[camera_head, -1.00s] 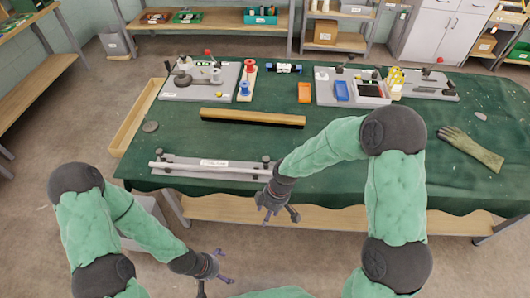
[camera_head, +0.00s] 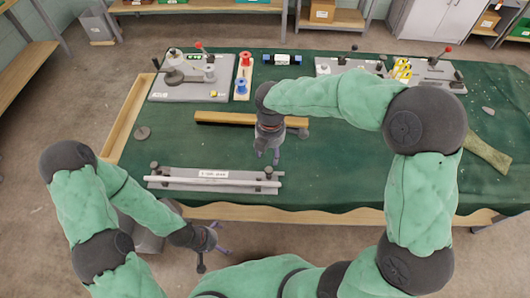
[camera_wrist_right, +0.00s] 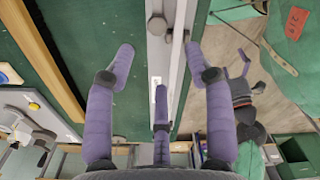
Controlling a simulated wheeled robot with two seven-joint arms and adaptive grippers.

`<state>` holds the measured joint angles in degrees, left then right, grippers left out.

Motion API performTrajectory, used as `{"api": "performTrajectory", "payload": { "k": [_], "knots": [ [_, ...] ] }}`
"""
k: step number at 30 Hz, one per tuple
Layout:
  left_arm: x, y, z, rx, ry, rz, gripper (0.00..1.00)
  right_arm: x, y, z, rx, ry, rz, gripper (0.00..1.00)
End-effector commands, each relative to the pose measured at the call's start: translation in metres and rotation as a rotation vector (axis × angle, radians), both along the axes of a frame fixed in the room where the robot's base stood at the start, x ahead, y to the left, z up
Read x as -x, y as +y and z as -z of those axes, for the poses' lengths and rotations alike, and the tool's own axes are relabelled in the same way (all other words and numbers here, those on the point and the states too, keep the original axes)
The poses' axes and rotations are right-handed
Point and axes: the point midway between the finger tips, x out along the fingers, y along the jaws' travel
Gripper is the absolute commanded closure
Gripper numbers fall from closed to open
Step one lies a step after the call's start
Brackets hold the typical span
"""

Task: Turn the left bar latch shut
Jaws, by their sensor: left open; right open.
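A grey bar fixture (camera_head: 215,187) with a white rod (camera_head: 205,181) lies along the table's front edge. Its left bar latch (camera_head: 154,169) is a small dark knob at the left end; I cannot tell its turn. The right latch (camera_head: 268,173) is at the other end, and a dark knob (camera_wrist_right: 157,25) shows beyond my fingertips in the right wrist view. My right gripper (camera_head: 268,155) is open and empty, over the table behind the fixture's right end. My left gripper (camera_head: 208,240) is open and empty, in front of the table edge, apart from the fixture.
A wooden beam (camera_head: 225,118) lies behind the fixture, partly hidden by my right arm. A wooden tray (camera_head: 125,125) lines the left edge, with a grey disc (camera_head: 142,133) near it.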

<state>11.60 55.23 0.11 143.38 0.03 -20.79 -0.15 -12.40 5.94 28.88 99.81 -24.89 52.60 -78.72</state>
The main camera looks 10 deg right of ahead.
Motion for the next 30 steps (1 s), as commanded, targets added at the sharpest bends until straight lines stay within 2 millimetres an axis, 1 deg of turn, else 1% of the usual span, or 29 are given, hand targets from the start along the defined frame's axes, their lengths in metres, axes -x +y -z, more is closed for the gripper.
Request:
{"api": "performTrajectory", "payload": {
  "k": [4, 7, 15, 21, 25, 30],
  "knots": [
    [0.001, 0.0, 0.002, 0.0, 0.002, 0.001, 0.0, 0.0, 0.0, 0.004, 0.002, 0.0, -0.004, 0.47],
    [0.001, 0.0, 0.006, 0.0, 0.002, 0.001, 0.0, 0.0, 0.0, 0.016, 0.002, 0.002, -0.004, 0.47],
    [0.001, 0.0, 0.021, 0.0, 0.002, 0.001, 0.0, 0.001, 0.0, 0.065, 0.001, 0.004, -0.003, 0.47],
    [0.001, 0.0, 0.03, 0.0, 0.002, 0.001, 0.0, 0.001, 0.0, 0.093, 0.0, 0.001, -0.004, 0.47],
    [0.001, 0.0, 0.033, 0.0, 0.002, 0.001, 0.0, 0.001, 0.0, 0.103, 0.0, 0.001, -0.003, 0.47],
    [0.001, 0.0, 0.034, 0.0, 0.001, 0.0, 0.0, 0.0, 0.0, 0.107, -0.001, -0.001, -0.002, 0.47]
  ]
}}
